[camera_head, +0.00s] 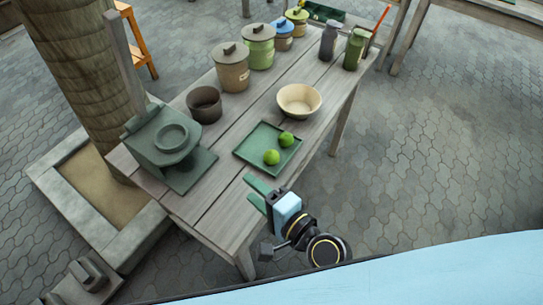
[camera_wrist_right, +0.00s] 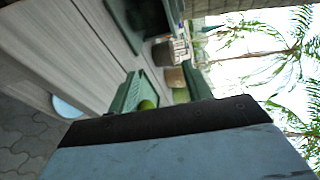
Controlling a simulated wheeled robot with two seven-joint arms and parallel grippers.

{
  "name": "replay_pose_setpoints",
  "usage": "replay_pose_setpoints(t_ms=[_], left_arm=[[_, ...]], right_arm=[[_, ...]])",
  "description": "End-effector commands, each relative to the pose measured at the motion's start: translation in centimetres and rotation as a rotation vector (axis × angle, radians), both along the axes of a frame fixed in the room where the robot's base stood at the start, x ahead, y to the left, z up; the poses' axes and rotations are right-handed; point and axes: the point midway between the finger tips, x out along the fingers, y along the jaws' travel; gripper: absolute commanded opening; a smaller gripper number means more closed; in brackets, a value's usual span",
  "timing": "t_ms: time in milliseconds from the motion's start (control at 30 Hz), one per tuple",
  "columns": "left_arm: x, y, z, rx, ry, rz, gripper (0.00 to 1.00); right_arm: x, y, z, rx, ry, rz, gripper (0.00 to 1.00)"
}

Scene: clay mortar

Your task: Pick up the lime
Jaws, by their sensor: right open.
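Two green limes sit on a square green tray (camera_head: 252,143) on the wooden table. The nearer lime (camera_head: 271,157) lies close to the tray's middle, and the farther lime (camera_head: 287,139) lies toward its right side. My right gripper (camera_head: 252,190) is open and empty at the table's near edge, in front of the tray and apart from both limes. In the right wrist view a lime (camera_wrist_right: 147,104) shows low between the two green fingers (camera_wrist_right: 160,86), partly hidden by the gripper body. I cannot tell which lime it is. My left gripper is not in view.
A cream bowl (camera_head: 299,100) stands behind the tray. A dark pot (camera_head: 204,104) and a green stand-like device (camera_head: 170,150) are to the left. Several lidded jars (camera_head: 232,72) and two bottles (camera_head: 328,42) stand farther back. A thick trunk (camera_head: 85,70) rises left of the table.

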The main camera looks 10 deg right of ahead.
Motion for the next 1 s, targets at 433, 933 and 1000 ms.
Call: replay_pose_setpoints(t_ms=[433, 933, 1000], left_arm=[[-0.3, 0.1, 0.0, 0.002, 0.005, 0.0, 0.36], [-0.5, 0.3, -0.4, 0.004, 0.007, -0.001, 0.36], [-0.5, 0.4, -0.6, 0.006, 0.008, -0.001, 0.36]], right_arm=[[2.3, -3.5, -1.2, 1.24, 0.381, -0.821, 0.5], [5.9, -4.4, -5.9, 1.424, 0.492, -1.017, 0.5], [7.0, -4.6, -6.4, 1.424, 0.493, -1.017, 0.5]])
